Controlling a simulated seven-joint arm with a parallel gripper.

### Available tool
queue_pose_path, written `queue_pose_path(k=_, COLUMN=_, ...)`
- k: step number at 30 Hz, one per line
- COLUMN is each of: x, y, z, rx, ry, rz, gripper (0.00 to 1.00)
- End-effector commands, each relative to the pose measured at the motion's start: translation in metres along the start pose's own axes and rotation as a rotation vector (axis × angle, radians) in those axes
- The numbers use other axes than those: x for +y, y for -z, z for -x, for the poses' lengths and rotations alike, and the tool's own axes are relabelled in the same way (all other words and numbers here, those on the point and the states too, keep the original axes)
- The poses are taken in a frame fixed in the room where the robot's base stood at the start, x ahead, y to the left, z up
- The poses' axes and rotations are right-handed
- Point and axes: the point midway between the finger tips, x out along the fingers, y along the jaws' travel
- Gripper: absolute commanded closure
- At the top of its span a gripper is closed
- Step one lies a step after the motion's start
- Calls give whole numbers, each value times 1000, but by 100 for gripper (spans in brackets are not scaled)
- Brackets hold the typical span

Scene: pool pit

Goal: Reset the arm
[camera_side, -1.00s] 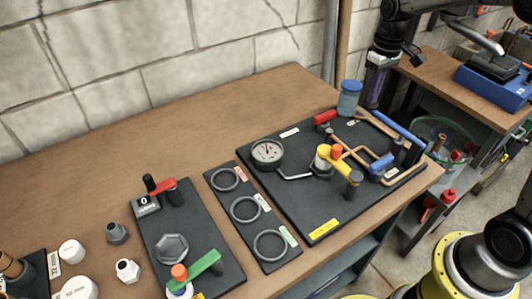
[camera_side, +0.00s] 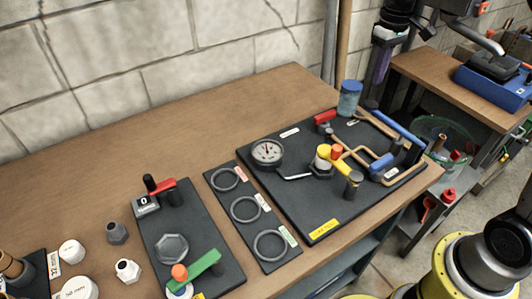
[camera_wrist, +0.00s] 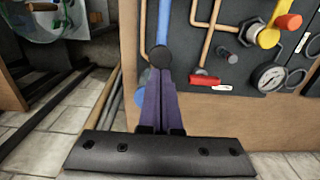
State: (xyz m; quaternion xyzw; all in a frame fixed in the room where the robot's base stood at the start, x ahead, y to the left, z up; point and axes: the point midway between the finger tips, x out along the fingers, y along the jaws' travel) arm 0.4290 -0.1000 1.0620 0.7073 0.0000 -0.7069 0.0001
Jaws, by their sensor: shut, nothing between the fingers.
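My gripper (camera_side: 379,80) is at the upper right of the side view, raised above the far right end of the bench. Its purple fingers (camera_wrist: 161,100) are together and empty in the wrist view. Below them is the black board (camera_side: 325,215) with a pressure gauge (camera_side: 267,152), copper pipes, a red handle (camera_side: 325,117) and a long blue bar (camera_side: 398,124). In the wrist view the fingertips overlap a dark round end by the blue bar (camera_wrist: 163,20); I cannot tell the gap.
A blue jar (camera_side: 349,98) stands at the bench's back right, near my gripper. A ring board (camera_side: 245,209) and valve board (camera_side: 205,235) lie left. A second bench (camera_side: 440,78) carries a blue device (camera_side: 493,85). The bench's back left is clear.

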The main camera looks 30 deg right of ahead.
Motion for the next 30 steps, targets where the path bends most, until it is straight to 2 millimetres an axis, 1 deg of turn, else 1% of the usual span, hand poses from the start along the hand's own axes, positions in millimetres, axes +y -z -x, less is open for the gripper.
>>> queue_pose_path(k=3, x=-2, y=0, z=1, rx=2, ry=0, rz=5, gripper=100)
queue_pose_path(k=4, x=-3, y=0, z=4, rx=9, ry=-2, rz=8, gripper=100)
queue_pose_path(k=5, x=-5, y=0, z=9, rx=20, ry=-5, rz=12, gripper=100)
queue_pose_path(k=8, x=-16, y=-5, z=38, rx=80, ry=-17, rz=32, gripper=100)
queue_pose_path(k=9, x=-22, y=-13, z=50, rx=103, ry=-22, rz=42, gripper=100)
queue_pose_path(k=11, x=-32, y=-30, z=69, rx=140, ry=-28, rz=61, gripper=100)
queue_pose_path(k=12, x=-40, y=-43, z=80, rx=166, ry=-32, rz=71, gripper=100)
queue_pose_path(k=14, x=-50, y=-64, z=94, rx=206, ry=-37, rz=84, gripper=100)
queue_pose_path(k=15, x=-56, y=-79, z=100, rx=231, ry=-39, rz=89, gripper=100)
queue_pose_path(k=17, x=-65, y=-101, z=108, rx=268, ry=-42, rz=96, gripper=100)
queue_pose_path(k=18, x=-70, y=-117, z=111, rx=293, ry=-43, rz=100, gripper=100)
queue_pose_path(k=20, x=-78, y=-140, z=113, rx=331, ry=-43, rz=102, gripper=100)
queue_pose_path(k=21, x=-82, y=-155, z=112, rx=354, ry=-42, rz=103, gripper=100)
queue_pose_path(k=23, x=-88, y=-178, z=108, rx=390, ry=-39, rz=103, gripper=100)
queue_pose_path(k=24, x=-91, y=-194, z=103, rx=413, ry=-37, rz=101, gripper=100)
queue_pose_path(k=26, x=-95, y=-215, z=93, rx=444, ry=-32, rz=95, gripper=100)
queue_pose_path(k=27, x=-97, y=-227, z=85, rx=459, ry=-28, rz=90, gripper=100)
queue_pose_path(k=30, x=-100, y=-250, z=64, rx=488, ry=-19, rz=72, gripper=100)
